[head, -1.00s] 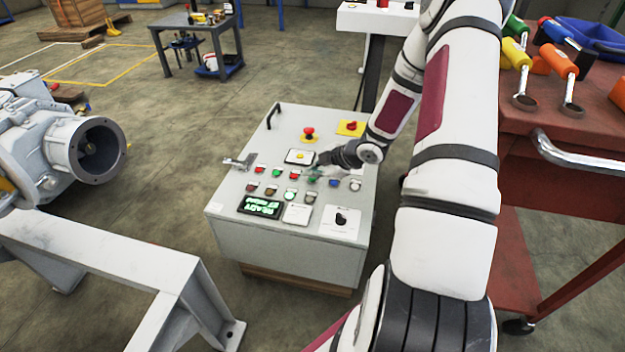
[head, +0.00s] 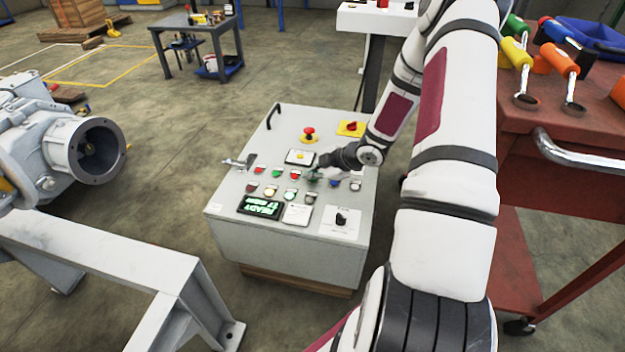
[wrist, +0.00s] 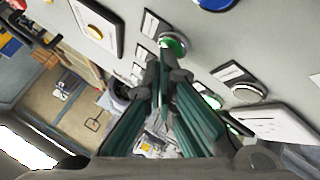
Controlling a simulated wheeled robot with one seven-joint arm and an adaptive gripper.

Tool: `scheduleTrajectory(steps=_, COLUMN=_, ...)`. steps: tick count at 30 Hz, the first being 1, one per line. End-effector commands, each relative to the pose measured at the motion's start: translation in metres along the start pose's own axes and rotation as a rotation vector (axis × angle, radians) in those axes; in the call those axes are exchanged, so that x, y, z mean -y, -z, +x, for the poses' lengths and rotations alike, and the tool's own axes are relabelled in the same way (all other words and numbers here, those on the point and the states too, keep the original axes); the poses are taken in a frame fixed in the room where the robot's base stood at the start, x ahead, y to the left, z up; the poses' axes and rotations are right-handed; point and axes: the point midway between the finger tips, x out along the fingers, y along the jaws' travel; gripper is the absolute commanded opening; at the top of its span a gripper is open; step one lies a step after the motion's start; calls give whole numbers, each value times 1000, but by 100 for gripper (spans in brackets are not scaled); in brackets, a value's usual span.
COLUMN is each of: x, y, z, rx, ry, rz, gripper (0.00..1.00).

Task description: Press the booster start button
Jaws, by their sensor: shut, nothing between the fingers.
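The grey control box (head: 225,205) stands in the middle of the head view, with rows of coloured buttons on its sloped top. My gripper (head: 313,178) is over the right part of the upper button row and hides what lies beneath it. In the wrist view my gripper (wrist: 165,72) is shut and empty, its dark green fingers close together. A green button (wrist: 173,43) is right by the fingertips; I cannot tell whether they touch it. The button labels are too small to read.
The panel also has a red mushroom button (head: 308,133), a yellow-backed red switch (head: 351,127), a lit display (head: 261,206) and a black knob (head: 341,219). A grey metal frame (head: 110,265) stands front left. A red tool cart (head: 540,190) stands at right.

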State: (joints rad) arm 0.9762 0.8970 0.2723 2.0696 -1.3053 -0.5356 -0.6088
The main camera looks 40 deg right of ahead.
Motion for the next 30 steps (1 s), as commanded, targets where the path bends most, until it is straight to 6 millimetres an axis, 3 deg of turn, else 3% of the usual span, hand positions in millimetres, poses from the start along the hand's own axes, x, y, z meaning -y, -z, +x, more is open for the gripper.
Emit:
scheduleTrajectory(steps=16, x=1, y=-1, z=1, rx=1, ry=1, rz=0, gripper=0)
scheduleTrajectory(steps=30, x=-7, y=8, z=-11, rx=1, ry=1, rz=0, gripper=0)
